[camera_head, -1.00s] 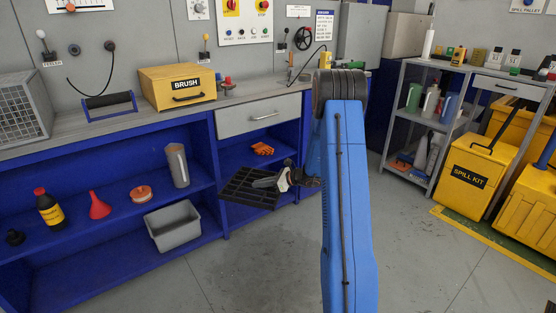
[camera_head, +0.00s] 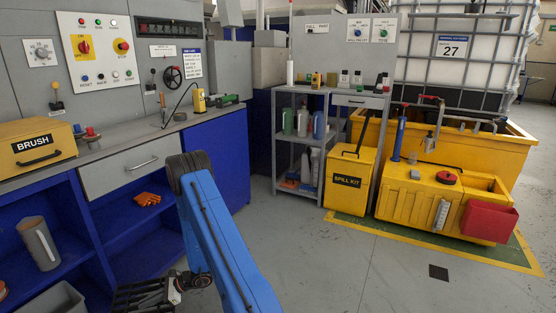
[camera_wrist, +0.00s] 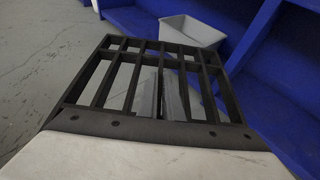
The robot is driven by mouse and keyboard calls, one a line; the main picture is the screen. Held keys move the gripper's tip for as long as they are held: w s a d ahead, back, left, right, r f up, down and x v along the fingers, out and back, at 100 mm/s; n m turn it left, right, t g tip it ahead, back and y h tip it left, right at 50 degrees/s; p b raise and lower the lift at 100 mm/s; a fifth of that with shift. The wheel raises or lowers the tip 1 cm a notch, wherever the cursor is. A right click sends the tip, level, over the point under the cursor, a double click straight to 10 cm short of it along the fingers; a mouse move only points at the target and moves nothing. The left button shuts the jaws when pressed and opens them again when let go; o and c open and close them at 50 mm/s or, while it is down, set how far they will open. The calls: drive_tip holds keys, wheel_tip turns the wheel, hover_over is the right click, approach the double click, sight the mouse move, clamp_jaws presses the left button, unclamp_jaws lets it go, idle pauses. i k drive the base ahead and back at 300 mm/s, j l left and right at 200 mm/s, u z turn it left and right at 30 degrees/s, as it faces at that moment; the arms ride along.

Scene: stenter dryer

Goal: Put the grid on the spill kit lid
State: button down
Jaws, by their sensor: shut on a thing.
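The grid (camera_head: 128,297) is a black slatted panel at the bottom left of the head view, partly cut off by the frame edge. In the wrist view the grid (camera_wrist: 150,80) fills the middle, stretching out ahead of the camera. My gripper (camera_head: 160,292) is shut on the grid and holds it clear of the floor, in front of the blue bench. The spill kit (camera_head: 347,180) is a yellow bin with a black label, standing at centre right, well away from my gripper. Its yellow lid (camera_head: 354,153) is sloped, with a dark handle above it.
A grey shelf unit (camera_head: 301,142) with bottles stands left of the spill kit. A yellow spill-pallet tank (camera_head: 430,200) with a red bin (camera_head: 487,221) stands right of it. Open grey floor (camera_head: 330,265) lies between. A grey tub (camera_wrist: 190,30) sits on the blue shelf.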

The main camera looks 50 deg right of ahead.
sight(354, 151)
drive_tip(key=i+l+z, duration=0.15)
drive_tip(key=z, duration=0.3)
drive_tip(key=i+z, duration=0.25)
drive_tip(key=z, duration=0.2)
drive_tip(key=i+z, duration=0.25)
drive_tip(key=z, duration=0.2)
